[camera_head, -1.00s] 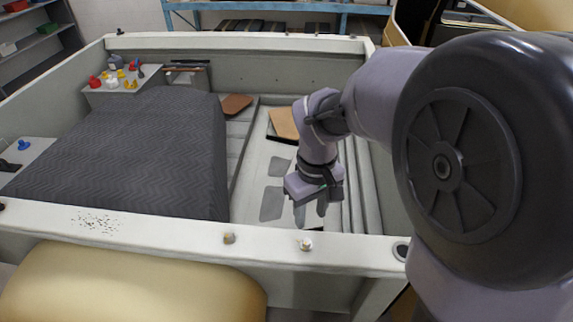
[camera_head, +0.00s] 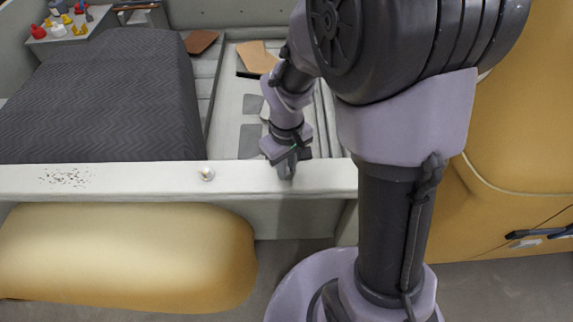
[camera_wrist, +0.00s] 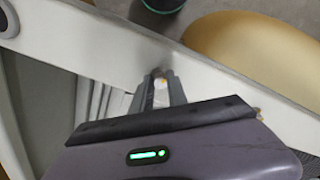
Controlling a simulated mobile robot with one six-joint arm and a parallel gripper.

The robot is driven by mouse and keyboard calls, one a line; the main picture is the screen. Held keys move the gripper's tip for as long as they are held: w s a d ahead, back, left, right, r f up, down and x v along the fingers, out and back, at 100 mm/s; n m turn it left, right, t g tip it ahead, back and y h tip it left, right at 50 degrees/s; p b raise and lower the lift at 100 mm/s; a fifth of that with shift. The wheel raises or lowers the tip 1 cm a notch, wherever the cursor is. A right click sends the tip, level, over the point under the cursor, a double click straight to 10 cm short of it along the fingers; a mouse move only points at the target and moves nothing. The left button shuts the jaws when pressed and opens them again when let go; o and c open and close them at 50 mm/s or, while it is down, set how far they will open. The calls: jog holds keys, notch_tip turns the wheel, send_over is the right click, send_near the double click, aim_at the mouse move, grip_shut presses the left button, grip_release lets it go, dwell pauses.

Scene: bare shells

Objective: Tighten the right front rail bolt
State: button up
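The front rail (camera_head: 110,181) is the pale near wall top of the open shell. A left rail bolt (camera_head: 206,173) with a pale round head stands on it, clear of my arm. My gripper (camera_head: 286,174) points down onto the rail to the right of that bolt. In the wrist view my gripper (camera_wrist: 161,76) has its two fingers close together on either side of the right front rail bolt (camera_wrist: 160,92), a small whitish piece. The fingers appear closed on it. In the head view they hide this bolt.
A tan rounded cushion (camera_head: 130,258) sits before the rail, and a yellow body (camera_head: 520,130) stands at the right. Inside the shell are a dark quilted cover (camera_head: 105,100) and a tan panel (camera_head: 256,57). Dark specks (camera_head: 66,177) mark the rail's left part.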

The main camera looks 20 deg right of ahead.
grip_shut()
jog(key=m+b, duration=0.2)
jog(key=m, duration=0.2)
jog(key=shift+a+f+m, duration=0.1)
jog(key=shift+m, duration=0.3)
jog(key=m+b, duration=0.2)
jog(key=m, duration=0.3)
jog(key=shift+b, duration=0.35)
jog(key=m+b, duration=0.2)
jog(key=m, duration=0.3)
jog(key=shift+w+a+m, duration=0.1)
jog(key=shift+m, duration=0.3)
jog(key=shift+m+b, duration=1.05)
jog(key=shift+m, duration=0.95)
